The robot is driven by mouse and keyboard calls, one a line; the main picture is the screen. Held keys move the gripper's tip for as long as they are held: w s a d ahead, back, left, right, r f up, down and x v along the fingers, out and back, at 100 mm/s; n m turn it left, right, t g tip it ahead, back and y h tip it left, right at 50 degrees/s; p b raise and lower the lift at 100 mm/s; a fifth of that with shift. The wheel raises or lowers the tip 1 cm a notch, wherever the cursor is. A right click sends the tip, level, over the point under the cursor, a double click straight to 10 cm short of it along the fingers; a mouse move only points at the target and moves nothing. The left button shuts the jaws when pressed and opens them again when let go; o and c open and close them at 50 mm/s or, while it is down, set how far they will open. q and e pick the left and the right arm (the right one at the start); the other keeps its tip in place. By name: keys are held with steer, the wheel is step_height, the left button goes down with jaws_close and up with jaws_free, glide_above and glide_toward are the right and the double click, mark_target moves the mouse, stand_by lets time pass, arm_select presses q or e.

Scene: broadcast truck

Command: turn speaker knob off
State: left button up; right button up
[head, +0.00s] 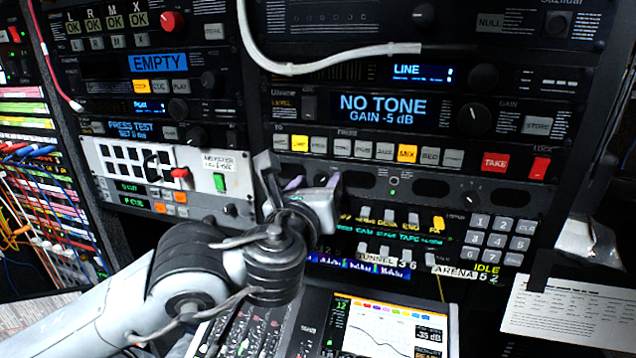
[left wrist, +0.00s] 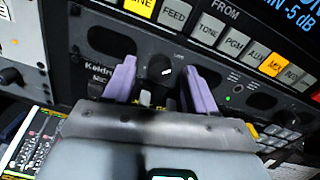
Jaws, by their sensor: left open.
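A small black knob (left wrist: 159,68) with a light pointer mark sits on a dark panel between oval cutouts in the left wrist view. Its mark points toward the right there. Its label is too small to read. My left gripper (left wrist: 161,80) is open, its two purple fingers on either side of this knob; I cannot tell if they touch it. In the head view my left gripper (head: 302,180) is in front of the panel's left part and hides this knob. A similar knob (head: 471,196) shows at the panel's right end. My right gripper is not in view.
A button row (head: 375,150) runs just above the panel. A large gain knob (head: 474,118) and a red TAKE button (head: 495,162) are at the right. A grey keypad (head: 497,237) is lower right. A white cable (head: 335,62) hangs across the upper rack. A mixer screen (head: 390,328) stands below.

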arm_select(q)
steer(key=shift+w, duration=0.3)
jaws_close()
steer(key=shift+f, duration=0.1)
